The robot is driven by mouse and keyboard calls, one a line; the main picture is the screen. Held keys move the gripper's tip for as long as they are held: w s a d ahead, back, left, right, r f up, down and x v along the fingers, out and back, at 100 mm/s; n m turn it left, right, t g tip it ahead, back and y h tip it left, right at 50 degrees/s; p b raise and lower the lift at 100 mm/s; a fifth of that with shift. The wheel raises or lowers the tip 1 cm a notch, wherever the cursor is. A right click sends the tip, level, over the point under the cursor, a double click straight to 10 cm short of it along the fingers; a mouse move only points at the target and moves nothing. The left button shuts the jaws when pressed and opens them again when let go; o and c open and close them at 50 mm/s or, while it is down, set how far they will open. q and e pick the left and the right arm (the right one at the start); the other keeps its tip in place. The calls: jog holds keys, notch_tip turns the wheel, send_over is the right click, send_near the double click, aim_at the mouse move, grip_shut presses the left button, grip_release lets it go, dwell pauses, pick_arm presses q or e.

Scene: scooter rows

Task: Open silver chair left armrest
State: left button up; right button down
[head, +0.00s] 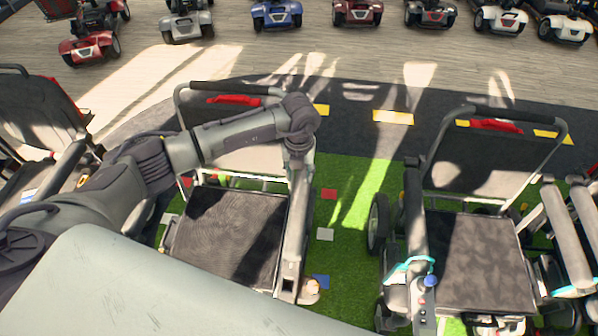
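A chair with a dark mesh seat (228,235), a grey frame and a red strip on its backrest stands left of centre, facing me. I take it for the silver chair. Its armrest on the picture's right (294,240) runs from the backrest towards me and lies lowered beside the seat. My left arm reaches over the chair from the left. My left gripper (299,150) points down at the backrest end of this armrest. Its fingers are small and mostly hidden by the wrist, so contact and opening cannot be told. My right gripper is not in view.
A similar chair (475,250) with a blue-knobbed control (430,281) stands to the right, and another dark chair (38,115) at the far left. Green carpet (345,205) separates the two nearer chairs. Several scooters line the back beyond clear wooden floor (340,52).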

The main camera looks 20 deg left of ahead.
pick_arm(q)
jog(key=o, duration=0.6)
notch_tip(320, 180, up, 12)
jog(key=shift+r, duration=0.1)
dwell(0.4)
jog(key=shift+d, duration=0.1)
